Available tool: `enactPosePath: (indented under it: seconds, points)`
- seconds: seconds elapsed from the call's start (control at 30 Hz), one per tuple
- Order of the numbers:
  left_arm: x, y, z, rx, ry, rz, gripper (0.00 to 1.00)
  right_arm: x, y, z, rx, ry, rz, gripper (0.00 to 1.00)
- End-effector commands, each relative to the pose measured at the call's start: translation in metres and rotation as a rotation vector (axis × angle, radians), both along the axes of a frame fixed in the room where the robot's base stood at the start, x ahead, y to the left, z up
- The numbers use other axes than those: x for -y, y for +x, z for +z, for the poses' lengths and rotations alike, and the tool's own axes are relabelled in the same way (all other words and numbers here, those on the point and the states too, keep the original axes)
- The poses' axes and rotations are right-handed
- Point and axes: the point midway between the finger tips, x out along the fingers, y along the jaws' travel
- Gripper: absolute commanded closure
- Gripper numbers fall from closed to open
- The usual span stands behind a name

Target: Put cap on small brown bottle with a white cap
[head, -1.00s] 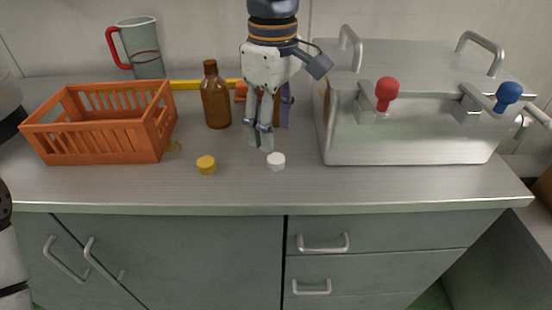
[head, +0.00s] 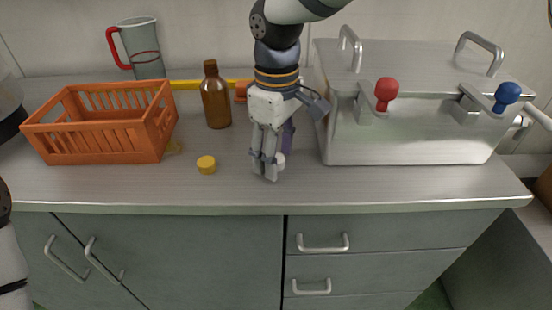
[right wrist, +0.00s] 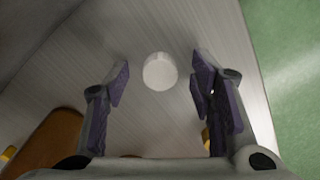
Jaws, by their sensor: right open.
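The white cap (head: 281,161) lies on the counter, partly hidden behind my right gripper (head: 266,176) in the head view. In the right wrist view the white cap (right wrist: 160,71) lies between the two spread fingers of my right gripper (right wrist: 160,85), with a gap on both sides. The gripper is open and points down, low over the counter. A brown bottle (head: 215,96) stands upright and uncapped, behind and left of the gripper. A brown shape (right wrist: 55,140) shows at lower left in the right wrist view. My left gripper is out of view.
A yellow cap (head: 206,164) lies left of my right gripper. An orange crate (head: 100,150) stands at left, with a jug (head: 147,55) behind it. A steel machine (head: 410,140) with red and blue knobs stands close on the right. The front counter edge (head: 200,208) is near.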

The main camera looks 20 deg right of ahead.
Motion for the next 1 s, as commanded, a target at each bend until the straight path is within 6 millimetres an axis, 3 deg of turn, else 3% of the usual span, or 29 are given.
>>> enactPosePath:
  seconds: [0.1,0.3,0.73,0.9,1.0]
  points:
    - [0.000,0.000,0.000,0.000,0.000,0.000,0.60,0.000,0.000,0.000,0.000,0.000,0.000,0.50]
    - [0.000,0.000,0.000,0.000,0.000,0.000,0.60,0.000,0.000,0.000,0.000,0.000,0.000,0.83]
    - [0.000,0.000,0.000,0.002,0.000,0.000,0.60,0.000,0.000,0.007,0.001,0.000,-0.001,0.83]
    - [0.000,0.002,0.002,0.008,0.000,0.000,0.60,0.000,0.001,0.035,0.004,0.001,-0.002,0.83]
    - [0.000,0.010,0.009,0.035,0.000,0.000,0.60,-0.011,-0.016,0.060,0.010,-0.001,0.001,0.83]
